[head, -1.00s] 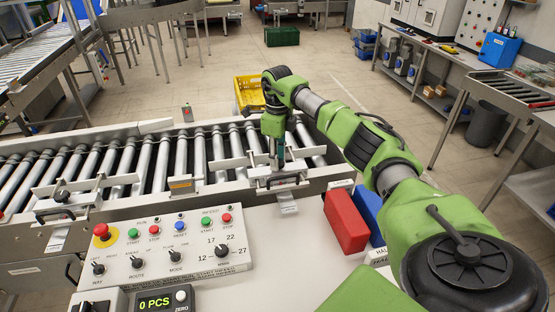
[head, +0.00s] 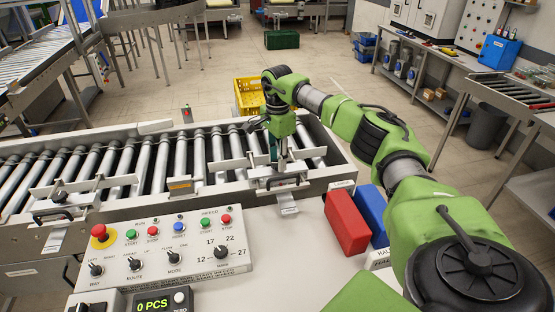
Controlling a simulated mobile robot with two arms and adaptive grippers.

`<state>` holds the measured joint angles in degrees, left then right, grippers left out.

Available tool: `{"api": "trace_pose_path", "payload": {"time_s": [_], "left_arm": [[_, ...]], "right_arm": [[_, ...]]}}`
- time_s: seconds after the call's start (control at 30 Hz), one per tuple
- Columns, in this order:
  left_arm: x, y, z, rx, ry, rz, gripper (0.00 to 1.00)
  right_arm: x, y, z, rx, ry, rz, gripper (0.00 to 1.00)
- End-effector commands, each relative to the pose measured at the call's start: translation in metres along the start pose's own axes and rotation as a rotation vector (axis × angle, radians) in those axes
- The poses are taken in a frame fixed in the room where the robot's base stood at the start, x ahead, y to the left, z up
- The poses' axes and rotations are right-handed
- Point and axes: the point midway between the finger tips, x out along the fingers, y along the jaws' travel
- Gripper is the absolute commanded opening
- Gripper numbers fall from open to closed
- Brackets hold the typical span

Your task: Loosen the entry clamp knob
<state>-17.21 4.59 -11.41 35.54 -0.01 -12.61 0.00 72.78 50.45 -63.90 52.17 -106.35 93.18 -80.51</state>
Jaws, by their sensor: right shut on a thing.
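My right gripper (head: 281,168) points down at the right-hand clamp (head: 262,184) on the near rail of the roller conveyor. It is shut on the knob of that clamp; the fingers hide most of the knob. A second clamp of the same kind, with a black knob (head: 60,197) in plain view, sits on the rail at the left. My left gripper is not in view.
The control panel (head: 150,252) with buttons and rotary switches lies in front of the conveyor. A red block (head: 347,221) and a blue block (head: 371,214) stand right of it, near my arm. A yellow crate (head: 248,95) is behind the conveyor.

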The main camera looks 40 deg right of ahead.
Motion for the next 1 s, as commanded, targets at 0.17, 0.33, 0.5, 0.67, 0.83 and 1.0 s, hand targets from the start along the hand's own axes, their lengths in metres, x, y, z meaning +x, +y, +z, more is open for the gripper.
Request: {"api": "trace_pose_path", "payload": {"time_s": [0.17,0.33,0.5,0.67,0.83,1.0], "left_arm": [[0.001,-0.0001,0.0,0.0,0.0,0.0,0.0],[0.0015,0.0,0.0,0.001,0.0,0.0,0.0],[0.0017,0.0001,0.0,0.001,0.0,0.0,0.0],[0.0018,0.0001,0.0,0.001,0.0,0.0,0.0],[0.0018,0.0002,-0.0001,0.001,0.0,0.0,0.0],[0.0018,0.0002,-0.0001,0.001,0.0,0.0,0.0]], "right_arm": [[-0.0017,-0.0012,-0.0001,-0.122,-0.001,-0.005,0.07],[-0.002,-0.0012,0.0001,-0.203,-0.001,-0.006,0.07],[-0.0022,-0.0012,0.0001,-0.251,-0.001,-0.006,0.07],[-0.0023,-0.0013,0.0,-0.27,-0.001,-0.006,0.07],[-0.0024,-0.0014,0.0,-0.274,-0.001,-0.006,0.07],[-0.0025,-0.0015,-0.0001,-0.273,-0.001,-0.007,0.07]]}}
